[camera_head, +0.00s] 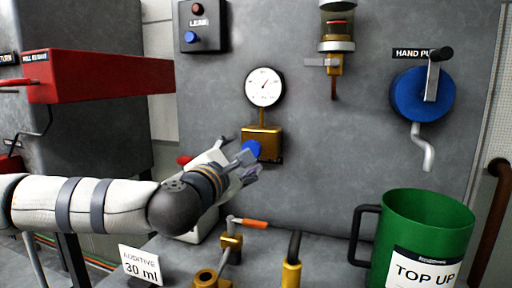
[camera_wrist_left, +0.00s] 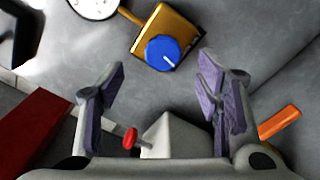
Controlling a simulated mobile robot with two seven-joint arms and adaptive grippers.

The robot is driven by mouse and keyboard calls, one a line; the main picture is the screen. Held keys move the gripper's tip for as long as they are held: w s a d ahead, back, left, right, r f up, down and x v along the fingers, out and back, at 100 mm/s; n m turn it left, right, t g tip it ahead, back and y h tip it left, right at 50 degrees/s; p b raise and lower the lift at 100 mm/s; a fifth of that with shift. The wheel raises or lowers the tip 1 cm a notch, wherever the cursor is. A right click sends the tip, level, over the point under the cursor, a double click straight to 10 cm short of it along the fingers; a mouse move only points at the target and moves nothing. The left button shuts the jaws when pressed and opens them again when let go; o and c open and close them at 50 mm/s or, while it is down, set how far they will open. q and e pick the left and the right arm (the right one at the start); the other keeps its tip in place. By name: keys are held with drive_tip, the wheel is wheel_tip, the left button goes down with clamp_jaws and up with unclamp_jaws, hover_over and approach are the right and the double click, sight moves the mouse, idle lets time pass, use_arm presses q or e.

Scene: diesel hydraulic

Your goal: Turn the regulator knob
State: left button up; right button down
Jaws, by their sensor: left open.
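The regulator is a gold block (camera_head: 262,143) on the grey wall panel, under a round white gauge (camera_head: 265,87). Its blue knob (camera_head: 251,149) faces out and is partly covered by my gripper in the head view. In the left wrist view the blue knob (camera_wrist_left: 163,53) shows whole, with a white mark pointing to the lower right. My left gripper (camera_head: 250,166) is in front of and just below the knob. In the left wrist view its fingers (camera_wrist_left: 161,98) are spread apart with nothing between them, and the knob lies beyond the tips. My right gripper is not in view.
A red box (camera_head: 120,76) juts out at the left. An orange-handled valve (camera_head: 249,223) stands below the gripper. A green TOP UP jug (camera_head: 425,235) stands at the right, under the blue hand pump (camera_head: 421,95). The panel between regulator and pump is bare.

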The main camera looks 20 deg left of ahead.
sight(252, 149)
use_arm(q)
drive_tip(key=w, duration=0.8)
drive_tip(key=shift+w+d+f, duration=0.15)
drive_tip(key=shift+w+d, duration=0.05)
drive_tip(key=shift+w, duration=0.2)
drive_tip(key=c, duration=1.2)
